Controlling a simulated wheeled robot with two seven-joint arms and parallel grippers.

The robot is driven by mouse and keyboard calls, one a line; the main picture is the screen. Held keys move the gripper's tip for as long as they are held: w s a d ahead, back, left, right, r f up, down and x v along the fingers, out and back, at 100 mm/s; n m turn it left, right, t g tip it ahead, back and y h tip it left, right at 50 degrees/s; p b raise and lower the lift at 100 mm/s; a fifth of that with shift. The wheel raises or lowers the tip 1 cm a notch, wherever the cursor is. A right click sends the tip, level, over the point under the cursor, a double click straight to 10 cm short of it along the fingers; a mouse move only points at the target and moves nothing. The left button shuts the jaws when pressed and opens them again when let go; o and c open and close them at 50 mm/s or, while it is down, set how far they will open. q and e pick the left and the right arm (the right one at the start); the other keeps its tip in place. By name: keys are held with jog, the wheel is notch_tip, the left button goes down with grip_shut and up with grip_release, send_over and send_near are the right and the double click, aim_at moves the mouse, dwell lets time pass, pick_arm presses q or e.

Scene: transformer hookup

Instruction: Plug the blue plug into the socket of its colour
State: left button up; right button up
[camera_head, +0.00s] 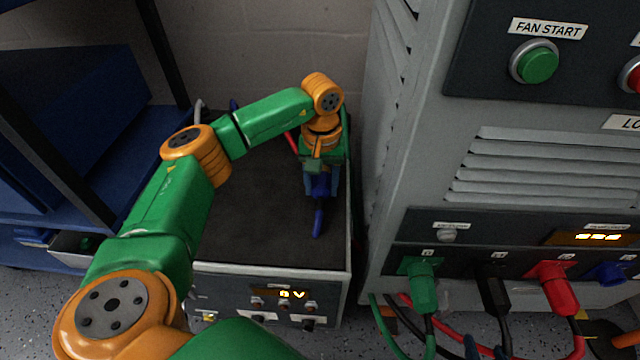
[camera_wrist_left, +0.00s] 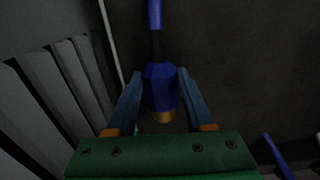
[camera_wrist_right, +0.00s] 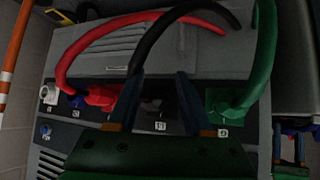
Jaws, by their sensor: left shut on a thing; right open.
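The blue plug (camera_wrist_left: 160,88) is between the fingers of my left gripper (camera_wrist_left: 160,74), which is shut on it. Its blue tail points away from the gripper in the left wrist view. In the head view my left gripper (camera_head: 321,178) holds the blue plug (camera_head: 318,212) over the dark-topped box, apart from the cabinet. The blue socket (camera_head: 609,272) is at the right end of the cabinet's lower row; it also shows in the right wrist view (camera_wrist_right: 76,102). My right gripper (camera_wrist_right: 160,78) is open in front of that row, with the black cable passing between or behind its fingers.
Green (camera_head: 421,285), black (camera_head: 493,290) and red (camera_head: 556,285) plugs sit in the cabinet row, their cables hanging below. The grey cabinet (camera_head: 400,180) stands right of the dark-topped box (camera_head: 260,215). Blue shelving (camera_head: 75,190) is at the left.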

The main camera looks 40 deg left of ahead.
aim_at(321, 184)
pick_arm(q)
notch_tip(321, 184, up, 6)
jog(key=p, duration=0.5)
jog(key=shift+f, duration=0.15)
